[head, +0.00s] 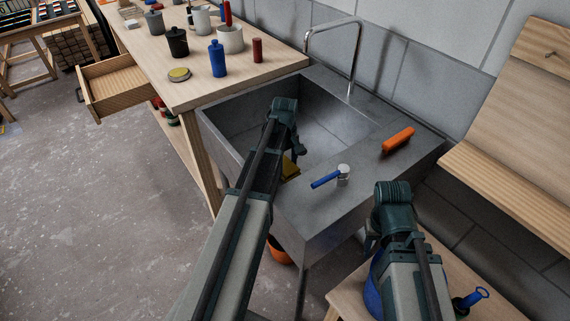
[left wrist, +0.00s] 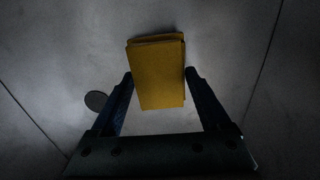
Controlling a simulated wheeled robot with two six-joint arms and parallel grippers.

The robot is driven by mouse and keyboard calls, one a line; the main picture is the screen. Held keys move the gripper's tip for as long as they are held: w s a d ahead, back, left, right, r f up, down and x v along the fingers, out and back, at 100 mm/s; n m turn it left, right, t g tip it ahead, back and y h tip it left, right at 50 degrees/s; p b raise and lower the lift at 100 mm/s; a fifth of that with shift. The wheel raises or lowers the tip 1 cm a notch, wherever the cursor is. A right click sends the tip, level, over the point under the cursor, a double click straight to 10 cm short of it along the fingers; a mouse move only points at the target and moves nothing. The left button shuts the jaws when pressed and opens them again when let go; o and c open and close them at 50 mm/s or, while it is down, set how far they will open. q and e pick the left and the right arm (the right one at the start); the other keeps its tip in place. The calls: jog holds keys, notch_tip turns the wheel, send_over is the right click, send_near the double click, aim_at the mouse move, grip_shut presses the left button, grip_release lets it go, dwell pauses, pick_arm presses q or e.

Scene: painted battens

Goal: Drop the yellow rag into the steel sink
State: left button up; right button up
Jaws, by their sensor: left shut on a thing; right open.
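The steel sink (head: 226,126) is a grey basin with a tall curved tap, standing right of the workbench. My left gripper (head: 292,158) reaches down into the basin, partly hidden by its own arm. It is shut on the yellow rag (head: 290,170), which shows as a small patch beside the arm. In the left wrist view the folded rag (left wrist: 158,75) sits between the two fingertips, over the grey basin floor with its dark round drain (left wrist: 96,101). My right gripper (head: 372,240) is open and empty, right of the sink above a low wooden stand.
A blue-handled tool (head: 326,180) and an orange cylinder (head: 398,141) lie on the sink's right ledge. The tap (head: 355,60) rises at the back. The workbench (head: 190,95) holds a blue bottle (head: 217,58), mugs and tins. An open drawer (head: 120,90) juts out left.

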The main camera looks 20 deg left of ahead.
aim_at(285, 165)
pick_arm(q)
jog(key=o, duration=1)
jog(key=shift+r, duration=0.15)
notch_tip(285, 165, up, 13)
jog(key=p, duration=1.3)
